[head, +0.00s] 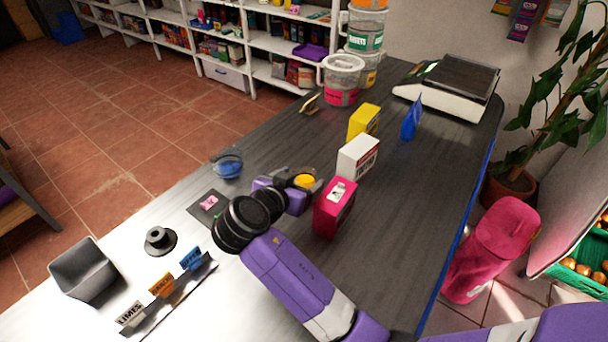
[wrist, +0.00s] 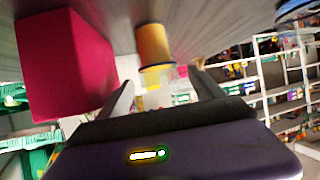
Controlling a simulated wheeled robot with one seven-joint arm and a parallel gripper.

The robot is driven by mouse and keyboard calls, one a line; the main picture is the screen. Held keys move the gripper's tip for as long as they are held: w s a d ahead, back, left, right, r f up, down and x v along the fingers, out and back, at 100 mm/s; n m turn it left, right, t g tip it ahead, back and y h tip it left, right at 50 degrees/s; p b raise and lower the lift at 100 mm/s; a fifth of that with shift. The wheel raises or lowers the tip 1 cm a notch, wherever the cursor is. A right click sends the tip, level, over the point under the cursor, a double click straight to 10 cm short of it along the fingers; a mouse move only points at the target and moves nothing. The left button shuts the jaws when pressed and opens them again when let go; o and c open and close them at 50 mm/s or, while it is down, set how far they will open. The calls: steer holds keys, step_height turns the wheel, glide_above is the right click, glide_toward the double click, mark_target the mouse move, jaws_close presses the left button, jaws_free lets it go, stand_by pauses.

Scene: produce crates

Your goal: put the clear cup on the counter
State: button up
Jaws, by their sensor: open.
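A small round cup (head: 305,181), yellow-orange inside, stands on the dark counter (head: 420,150) at my gripper (head: 299,179). In the wrist view, which is upside down, the cup (wrist: 155,45) has a yellow-orange body and a clear-looking part at its free end. That end lies toward the gap between the fingers of my gripper (wrist: 162,90). The fingers are apart, one on each side, and I see no firm contact. My gripper hides part of the cup in the head view.
A magenta box (head: 334,208) stands close to the right of my gripper, with a white box (head: 358,157) and a yellow box (head: 364,121) behind. A blue bowl-like vessel (head: 228,167) stands left. Clear tubs (head: 341,80) and a scale (head: 450,86) are at the back.

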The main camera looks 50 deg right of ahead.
steer(key=p+v, duration=0.2)
steer(key=v, duration=0.7)
steer(key=shift+a+p, duration=0.25)
steer(key=shift+p, duration=0.05)
steer(key=shift+s+r, duration=0.1)
steer(key=w+a+n+t+y, duration=0.4)
steer(key=w+a+n+t, duration=0.1)
steer(key=w+n+t, duration=0.35)
steer(key=s+a+f+n+t+y+b, duration=0.1)
steer(key=s+a+f+n+t+y, duration=0.25)
steer(key=s+a+n+y, duration=0.35)
steer(key=shift+y, duration=0.7)
steer(key=s+b, duration=0.1)
steer(key=s, duration=0.8)
steer(key=s+b, duration=0.1)
steer(key=s, duration=0.9)
steer(key=s+b, duration=0.1)
steer(key=s, duration=0.9)
steer(key=shift+s+a+r, duration=0.15)
steer(key=shift+s+a, duration=0.05)
steer(key=shift+a, duration=0.1)
